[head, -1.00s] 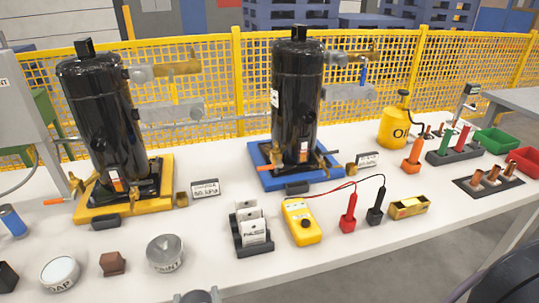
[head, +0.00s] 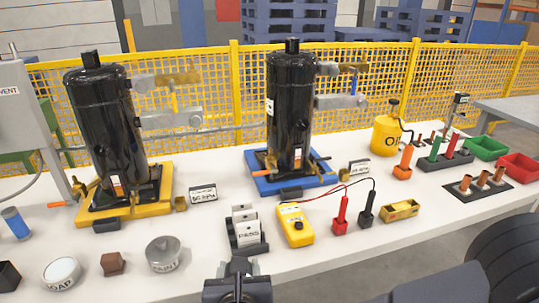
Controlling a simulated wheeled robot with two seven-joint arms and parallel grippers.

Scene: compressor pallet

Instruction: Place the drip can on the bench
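I cannot pick out a drip can with certainty. A dark gripper (head: 238,266) reaches in at the bottom centre, at the bench's front edge below the white card holder. It seems to belong to my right arm, whose links show at the lower right. A rounded grey part shows at the bottom edge under it; I cannot tell whether this is a held can or part of the gripper. Its fingers are too unclear to read. My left gripper is out of view. The white bench (head: 330,253) runs across the view.
Along the front stand a paint tin (head: 163,254), a soap tin (head: 62,273), a brown block (head: 113,264), a card holder (head: 247,231) and a yellow meter (head: 295,225). Two black compressors stand behind.

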